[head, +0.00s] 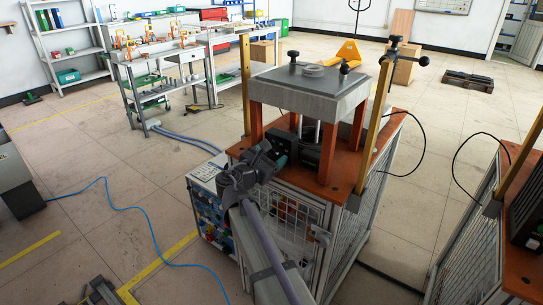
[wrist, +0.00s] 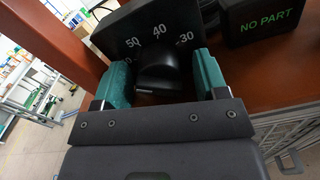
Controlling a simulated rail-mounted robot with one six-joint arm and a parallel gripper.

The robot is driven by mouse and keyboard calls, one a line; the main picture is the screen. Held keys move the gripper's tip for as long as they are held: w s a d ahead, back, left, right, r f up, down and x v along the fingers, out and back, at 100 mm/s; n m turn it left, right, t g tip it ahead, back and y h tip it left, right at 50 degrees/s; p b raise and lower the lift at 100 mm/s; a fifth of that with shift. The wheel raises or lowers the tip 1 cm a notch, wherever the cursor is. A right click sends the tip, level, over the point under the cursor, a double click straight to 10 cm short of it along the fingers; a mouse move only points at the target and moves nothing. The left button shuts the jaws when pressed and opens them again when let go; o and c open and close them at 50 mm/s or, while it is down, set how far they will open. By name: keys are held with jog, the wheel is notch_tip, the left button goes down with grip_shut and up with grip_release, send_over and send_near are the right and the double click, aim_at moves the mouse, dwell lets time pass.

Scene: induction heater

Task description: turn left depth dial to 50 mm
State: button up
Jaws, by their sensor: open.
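In the wrist view, a black dial plate (wrist: 130,36) carries white numbers 50, 40 and 30, with another partly covered at left. A black knob (wrist: 160,70) sits below the 40. Its pointer direction is hard to tell. My gripper (wrist: 163,76) has its teal fingers open, one on each side of the knob. Gaps show between knob and fingers, so it is not clamped. In the head view, my gripper (head: 279,158) is at the front of the orange-topped machine (head: 338,190), and the knob cannot be made out there.
A black box reading NO PART (wrist: 262,22) stands right of the dial plate. An orange post (wrist: 55,40) rises at left in the wrist view. In the head view, orange legs (head: 329,160) carry a grey top block (head: 308,92) above my gripper.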

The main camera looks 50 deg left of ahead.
jog(key=shift+s, duration=0.1)
jog(key=v, duration=1)
jog(key=shift+s+d, duration=0.15)
jog(key=shift+s, duration=0.15)
jog(key=shift+r, duration=0.1)
jog(key=w+a+n, duration=0.1)
jog(key=w+n, duration=0.1)
jog(key=w, duration=0.1)
jog(key=w+n, duration=0.2)
jog(key=w, duration=0.1)
jog(key=w+a+n, duration=0.1)
jog(key=w+n, duration=0.1)
jog(key=w, duration=0.1)
jog(key=shift+w+a+r+y, duration=0.2)
jog(key=shift+a+y, duration=0.2)
jog(key=shift+c, duration=0.4)
